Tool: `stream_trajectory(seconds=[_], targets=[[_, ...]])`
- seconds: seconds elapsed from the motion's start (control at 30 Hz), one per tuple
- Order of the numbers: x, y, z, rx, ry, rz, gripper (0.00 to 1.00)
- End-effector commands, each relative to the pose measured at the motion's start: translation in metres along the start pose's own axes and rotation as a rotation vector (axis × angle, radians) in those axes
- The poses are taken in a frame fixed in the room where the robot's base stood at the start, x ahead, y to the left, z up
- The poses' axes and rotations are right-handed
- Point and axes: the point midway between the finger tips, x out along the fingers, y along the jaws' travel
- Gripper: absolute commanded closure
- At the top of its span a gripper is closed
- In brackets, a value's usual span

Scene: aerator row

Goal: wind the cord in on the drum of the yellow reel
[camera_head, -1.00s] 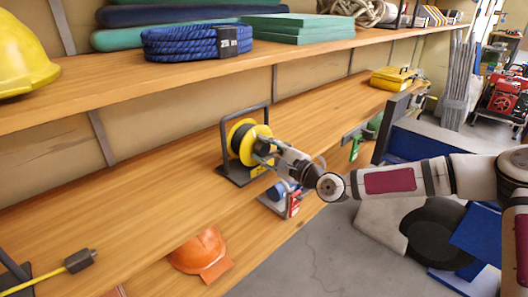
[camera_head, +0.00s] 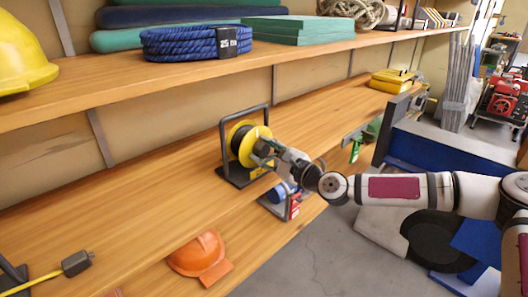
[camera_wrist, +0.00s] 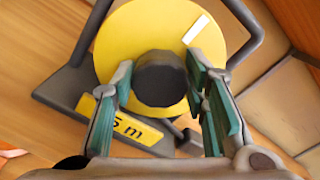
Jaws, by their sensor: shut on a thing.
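The yellow reel (camera_head: 236,133) stands upright in a dark tube frame on the middle shelf, with a dark drum visible inside its yellow rim. In the wrist view the yellow disc (camera_wrist: 130,30) fills the top, with a white mark and a yellow "5 m" label below. My gripper (camera_head: 262,151) is at the reel's front face. In the wrist view its green-padded fingers are shut on a round dark knob (camera_wrist: 160,78) in front of the disc. A yellow cord (camera_head: 38,281) with a dark plug (camera_head: 76,263) lies at the lower left. The cord between there and the reel is not visible.
A blue and red item (camera_head: 286,198) and an orange helmet (camera_head: 199,252) are on the lower shelf. The upper shelf holds a blue rope coil (camera_head: 190,43) and green boards (camera_head: 292,28). A yellow case (camera_head: 391,80) sits farther right.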

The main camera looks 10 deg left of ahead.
Motion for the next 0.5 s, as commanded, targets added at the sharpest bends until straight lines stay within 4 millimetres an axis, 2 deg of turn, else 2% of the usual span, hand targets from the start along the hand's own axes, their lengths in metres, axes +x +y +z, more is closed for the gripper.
stream_trajectory(seconds=[0.07, 0.1, 0.17, 0.5], targets=[[-0.0002, 0.0008, -0.0007, 0.004, 0.001, 0.001, 0.87], [-0.0002, 0.0008, -0.0007, 0.003, 0.001, 0.001, 0.53], [-0.0002, 0.0007, -0.0006, 0.003, 0.001, 0.001, 0.39], [-0.0012, 0.0001, -0.0003, 0.001, 0.000, 0.000, 0.39]])
